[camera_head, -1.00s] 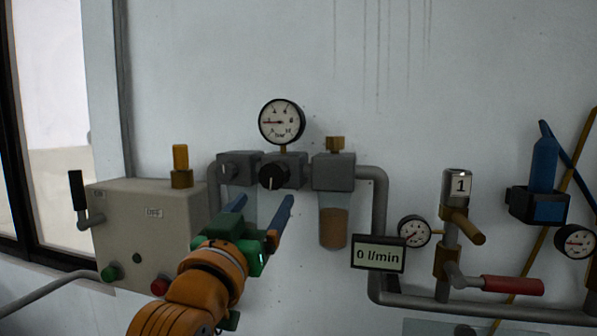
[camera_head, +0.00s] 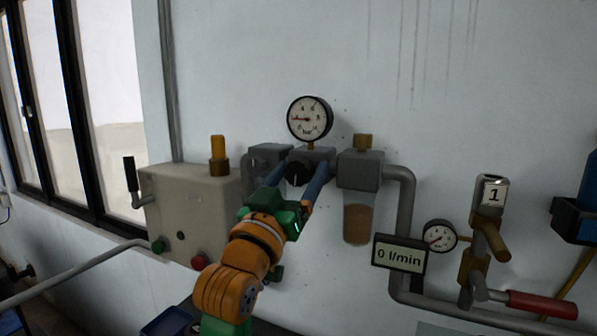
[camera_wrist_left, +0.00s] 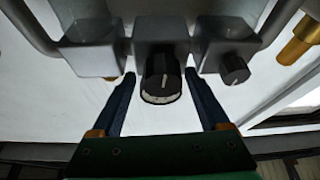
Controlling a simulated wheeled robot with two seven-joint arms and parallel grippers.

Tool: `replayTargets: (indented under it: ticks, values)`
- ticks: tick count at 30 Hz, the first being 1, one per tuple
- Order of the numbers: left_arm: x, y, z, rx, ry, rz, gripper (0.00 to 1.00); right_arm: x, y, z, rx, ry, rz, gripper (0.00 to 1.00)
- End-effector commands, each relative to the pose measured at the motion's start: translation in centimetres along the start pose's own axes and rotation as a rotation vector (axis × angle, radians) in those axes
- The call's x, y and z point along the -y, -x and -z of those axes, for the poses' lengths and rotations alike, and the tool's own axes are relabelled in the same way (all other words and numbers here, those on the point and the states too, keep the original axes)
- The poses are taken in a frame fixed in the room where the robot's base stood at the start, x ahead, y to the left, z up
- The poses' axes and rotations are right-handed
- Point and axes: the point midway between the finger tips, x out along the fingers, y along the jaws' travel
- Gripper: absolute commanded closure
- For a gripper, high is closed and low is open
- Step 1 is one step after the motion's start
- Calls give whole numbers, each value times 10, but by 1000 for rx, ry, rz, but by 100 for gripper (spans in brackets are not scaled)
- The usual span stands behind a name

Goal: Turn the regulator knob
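The black regulator knob (camera_head: 297,173) with a white mark sits on the middle grey block of the wall unit, under the round pressure gauge (camera_head: 310,118). My left gripper (camera_head: 301,178) is open, its two blue fingers on either side of the knob. In the left wrist view the knob (camera_wrist_left: 161,80) stands between the fingertips (camera_wrist_left: 160,76), with a gap visible on each side, so no grip shows. The fingers partly hide the blocks behind them. My right gripper is in neither view.
A beige switch box (camera_head: 190,208) stands left of the unit. A filter bowl (camera_head: 357,220) hangs to the right, above a "0 l/min" display (camera_head: 400,254). Farther right are a small gauge (camera_head: 440,236) and a red-handled valve (camera_head: 540,305).

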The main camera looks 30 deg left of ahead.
Motion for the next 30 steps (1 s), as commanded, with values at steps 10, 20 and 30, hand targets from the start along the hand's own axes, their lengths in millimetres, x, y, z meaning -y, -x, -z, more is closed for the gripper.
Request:
replayTargets:
  ticks: [10,20,30]
  values:
    - [0,0,0,0,-6,0,100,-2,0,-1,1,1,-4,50]
    - [0,0,0,1,-62,-25,100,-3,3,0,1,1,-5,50]
    - [0,0,0,1,-62,-25,16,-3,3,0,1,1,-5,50]
